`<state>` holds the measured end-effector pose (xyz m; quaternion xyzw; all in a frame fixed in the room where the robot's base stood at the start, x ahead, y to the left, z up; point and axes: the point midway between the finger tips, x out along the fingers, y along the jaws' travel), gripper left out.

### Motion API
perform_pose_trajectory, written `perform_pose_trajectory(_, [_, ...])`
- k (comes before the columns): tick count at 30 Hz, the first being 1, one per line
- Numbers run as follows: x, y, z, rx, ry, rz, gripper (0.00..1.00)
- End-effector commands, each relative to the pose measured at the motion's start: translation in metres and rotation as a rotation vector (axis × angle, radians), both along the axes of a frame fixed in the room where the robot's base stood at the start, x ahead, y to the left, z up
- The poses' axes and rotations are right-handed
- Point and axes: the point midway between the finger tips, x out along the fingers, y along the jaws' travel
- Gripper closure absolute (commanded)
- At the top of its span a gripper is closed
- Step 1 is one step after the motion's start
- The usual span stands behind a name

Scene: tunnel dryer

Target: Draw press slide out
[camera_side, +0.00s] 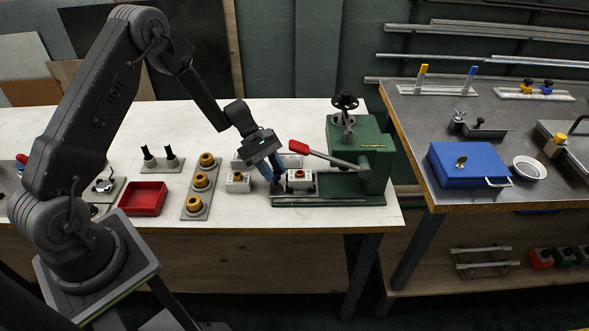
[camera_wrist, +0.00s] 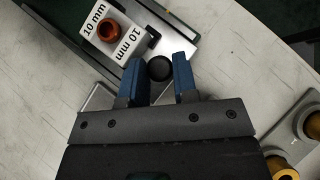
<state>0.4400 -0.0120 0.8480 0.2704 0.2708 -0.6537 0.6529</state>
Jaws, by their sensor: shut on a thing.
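The green press (camera_side: 357,150) stands at the right end of the white bench, with its long base reaching left. The metal press slide (camera_wrist: 182,42) carries a white block (camera_wrist: 117,33) marked "10 mm" with a copper-coloured ring on it. In the side view this block (camera_side: 300,187) sits on the base, left of the press body. My gripper (camera_side: 277,187) is low at the left end of the base. In the wrist view its blue fingers (camera_wrist: 165,75) are shut on a round black knob (camera_wrist: 159,68) at the slide's near end. Part of the slide is hidden.
A red-handled lever (camera_side: 325,156) slants over the block. A plate with several brass rings (camera_side: 199,187) and a red tray (camera_side: 143,199) lie further left. The bench front is clear.

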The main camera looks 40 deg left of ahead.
Motion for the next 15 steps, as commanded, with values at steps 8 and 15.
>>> perform_pose_trajectory(8, [-0.0049,0.0057,0.0001,0.002,0.0,0.001,1.0])
perform_pose_trajectory(15, [-0.0051,0.0052,-0.0001,0.001,0.001,0.001,0.63])
